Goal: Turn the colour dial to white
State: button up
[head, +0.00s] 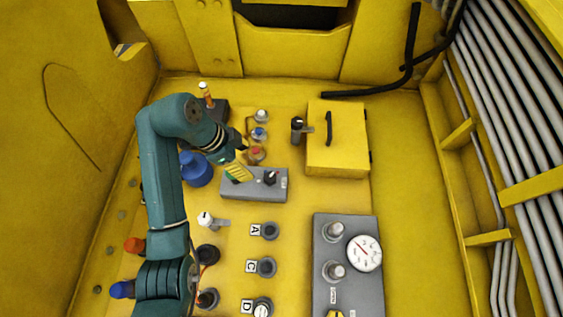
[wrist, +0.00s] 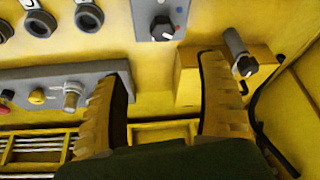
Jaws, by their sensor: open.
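The colour dial is a black knob (head: 270,177) on a grey box (head: 254,192) left of centre in the head view. In the wrist view the dial (wrist: 162,28) is at the top, with a white mark on its lower side and small red and blue dots to its right. My gripper (head: 240,172) is just left of the dial in the head view, over the box. In the wrist view my gripper (wrist: 166,62) is open and empty, its fingers wide apart and the dial beyond their tips, between them. The top of the grey box is cut off there.
A yellow box (head: 337,140) with a black handle stands right of the dial, with a lever (head: 298,130) beside it. A grey gauge panel (head: 348,270) is nearer. Labelled sockets (head: 268,231) run along the floor. The floor between the dial and the yellow box is clear.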

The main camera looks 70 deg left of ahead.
aim_at(270, 177)
jog(key=b+x, duration=0.2)
jog(key=x, duration=0.3)
jog(key=b+x, duration=0.3)
jog(key=x, duration=0.2)
jog(key=b+x, duration=0.2)
jog(key=x, duration=0.4)
jog(key=shift+a, duration=0.3)
jog(key=c, duration=1.2)
